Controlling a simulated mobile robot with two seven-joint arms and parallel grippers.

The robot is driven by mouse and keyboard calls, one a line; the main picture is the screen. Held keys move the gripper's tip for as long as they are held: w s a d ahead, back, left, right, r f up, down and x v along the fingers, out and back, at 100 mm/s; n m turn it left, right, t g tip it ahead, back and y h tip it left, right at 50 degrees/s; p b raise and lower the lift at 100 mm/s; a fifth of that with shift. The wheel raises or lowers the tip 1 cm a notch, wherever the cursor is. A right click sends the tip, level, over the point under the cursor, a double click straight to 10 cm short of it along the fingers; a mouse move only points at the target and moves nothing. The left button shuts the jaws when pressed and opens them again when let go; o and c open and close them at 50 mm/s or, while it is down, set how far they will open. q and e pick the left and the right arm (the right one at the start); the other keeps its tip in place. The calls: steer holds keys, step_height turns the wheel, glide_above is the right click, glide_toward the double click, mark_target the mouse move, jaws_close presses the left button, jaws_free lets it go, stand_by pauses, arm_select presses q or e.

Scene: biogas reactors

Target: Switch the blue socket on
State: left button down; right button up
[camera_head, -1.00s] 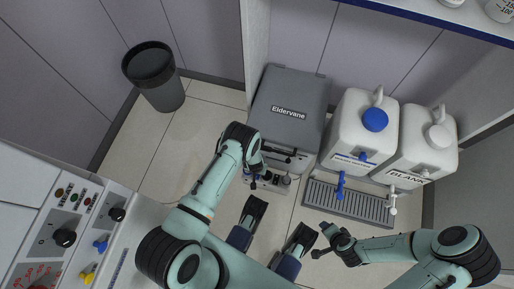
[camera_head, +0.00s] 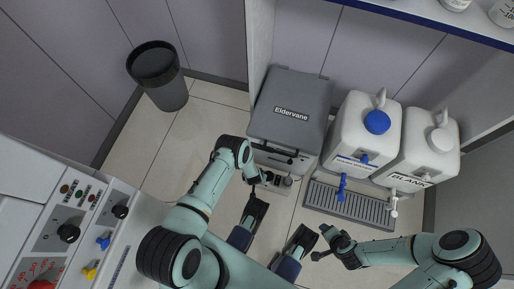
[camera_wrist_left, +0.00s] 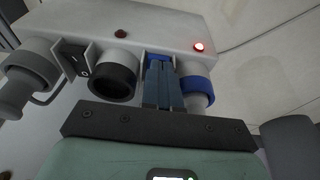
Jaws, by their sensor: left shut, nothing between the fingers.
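In the left wrist view a pale socket box shows a blue socket ring (camera_wrist_left: 197,86) with a grey plug body in it. A blue switch (camera_wrist_left: 157,57) beside it is mostly hidden behind my fingers. My left gripper (camera_wrist_left: 160,82) is shut and empty, its tips at or very near that switch; I cannot tell whether they touch. A red lamp (camera_wrist_left: 198,46) above the blue socket is lit. In the head view my left gripper (camera_head: 264,181) is at the front of the grey Eldervane unit (camera_head: 291,97). My right gripper (camera_head: 324,243) is away at the right, its jaws unclear.
In the left wrist view a black rocker switch (camera_wrist_left: 74,58), a black socket (camera_wrist_left: 112,82), a grey plug (camera_wrist_left: 30,72) and a dark red lamp (camera_wrist_left: 121,33) sit left of my fingers. Two white canisters (camera_head: 366,130) stand right of the unit. A bin (camera_head: 158,78) stands back left.

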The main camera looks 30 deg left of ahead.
arm_select(q)
steer(key=shift+b, duration=0.3)
steer(key=shift+w, duration=0.1)
steer(key=shift+w+a+r+b, duration=0.2)
steer(key=shift+w+r+b, duration=0.2)
steer(key=shift+w, duration=0.25)
arm_select(e)
steer(key=shift+f, duration=0.5)
